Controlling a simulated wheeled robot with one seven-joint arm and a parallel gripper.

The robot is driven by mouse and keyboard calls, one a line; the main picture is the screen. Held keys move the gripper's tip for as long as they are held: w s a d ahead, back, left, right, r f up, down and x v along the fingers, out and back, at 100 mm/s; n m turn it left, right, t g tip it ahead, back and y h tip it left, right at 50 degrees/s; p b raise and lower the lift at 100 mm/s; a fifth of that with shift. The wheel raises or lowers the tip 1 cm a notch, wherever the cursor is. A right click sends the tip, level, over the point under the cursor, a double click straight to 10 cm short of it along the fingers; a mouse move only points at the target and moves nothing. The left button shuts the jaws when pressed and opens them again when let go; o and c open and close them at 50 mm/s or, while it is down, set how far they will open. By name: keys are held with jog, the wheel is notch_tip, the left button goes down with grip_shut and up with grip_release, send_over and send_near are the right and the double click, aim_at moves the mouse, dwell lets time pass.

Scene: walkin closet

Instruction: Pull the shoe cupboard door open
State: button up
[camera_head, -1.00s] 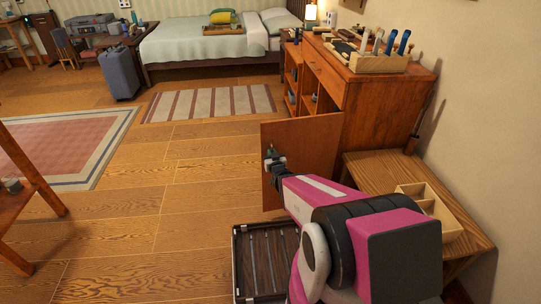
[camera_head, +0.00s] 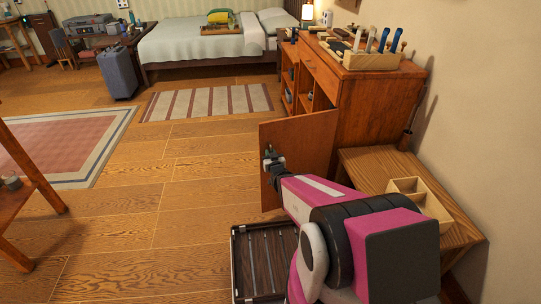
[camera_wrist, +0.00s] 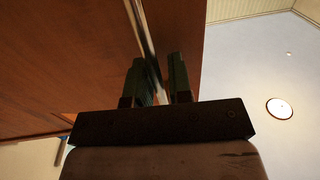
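The shoe cupboard (camera_head: 385,105) stands against the right wall. Its brown door (camera_head: 305,150) stands swung out wide, with open shelf compartments behind it. My gripper (camera_head: 270,158) is at the door's outer face, close to its free edge. In the wrist view, the door (camera_wrist: 65,60) fills the upper left, and a thin silvery bar (camera_wrist: 138,25), seemingly the handle, runs down towards the fingers. My gripper's two dark fingers (camera_wrist: 160,82) stand apart with the bar's lower end between them. The bar lies nearer the left finger; a gap shows on the right. Contact is hard to tell.
A low wooden bench (camera_head: 375,165) with a divided box (camera_head: 420,197) stands right of my arm. A dark slatted tray (camera_head: 262,262) lies on the floor below the door. The floor left of the door is clear up to the rug (camera_head: 55,145).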

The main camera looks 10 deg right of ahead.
jog(key=s, duration=0.7)
jog(key=shift+s+d, duration=0.25)
jog(key=shift+d, duration=0.1)
jog(key=s+d+r+g, duration=0.2)
jog(key=s+g, duration=0.2)
jog(key=g, duration=0.5)
jog(key=s+d+r+m+g+h, duration=0.1)
jog(key=s+g, duration=0.3)
jog(key=g, duration=0.5)
jog(key=shift+d+r+h, duration=0.3)
jog(key=shift+d+r, duration=0.05)
jog(key=shift+r, duration=0.15)
